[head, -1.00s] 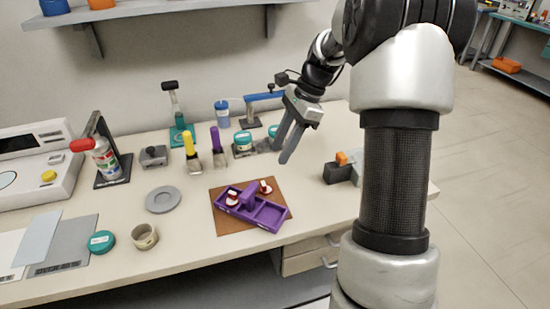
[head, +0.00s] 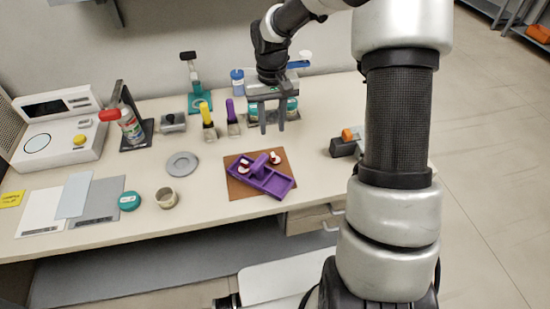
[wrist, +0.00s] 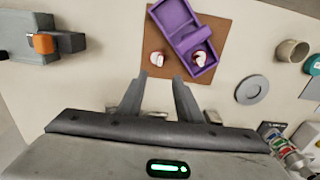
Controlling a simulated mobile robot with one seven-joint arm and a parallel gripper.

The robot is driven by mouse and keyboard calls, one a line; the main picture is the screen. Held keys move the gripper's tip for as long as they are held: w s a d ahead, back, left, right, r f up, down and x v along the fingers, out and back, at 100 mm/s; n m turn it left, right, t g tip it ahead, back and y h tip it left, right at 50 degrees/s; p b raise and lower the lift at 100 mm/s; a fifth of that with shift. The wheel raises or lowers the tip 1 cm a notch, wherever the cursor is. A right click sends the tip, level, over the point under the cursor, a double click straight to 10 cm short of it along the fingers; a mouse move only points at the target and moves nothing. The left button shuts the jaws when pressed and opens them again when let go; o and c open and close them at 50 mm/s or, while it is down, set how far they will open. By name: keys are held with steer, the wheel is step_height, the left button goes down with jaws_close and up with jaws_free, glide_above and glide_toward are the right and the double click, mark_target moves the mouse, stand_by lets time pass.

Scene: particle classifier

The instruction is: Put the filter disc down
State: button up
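My gripper (head: 272,128) is open, with its fingers pointing down above the back of the table. In the wrist view its fingers (wrist: 158,82) are apart with nothing between them. A purple tray (head: 268,181) lies on a brown mat (head: 238,191), in front of the gripper. One small red-and-white round piece (head: 244,168) is in the tray's left compartment. Another red-and-white piece (head: 274,158) sits on the mat just behind the tray; it also shows in the wrist view (wrist: 157,60). I cannot tell for certain which piece is the filter disc.
A flat grey round dish (head: 182,164) lies left of the mat. A beige cup (head: 166,198) and teal lid (head: 129,201) stand at the front. Yellow and purple-handled tools (head: 207,118) and teal jars (head: 253,113) stand behind. A grey block with orange top (head: 346,143) is at right.

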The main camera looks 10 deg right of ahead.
mark_target(273, 154)
step_height(273, 154, down, 11)
steer(key=shift+f+b, duration=0.2)
steer(key=shift+b, duration=0.25)
jaws_close()
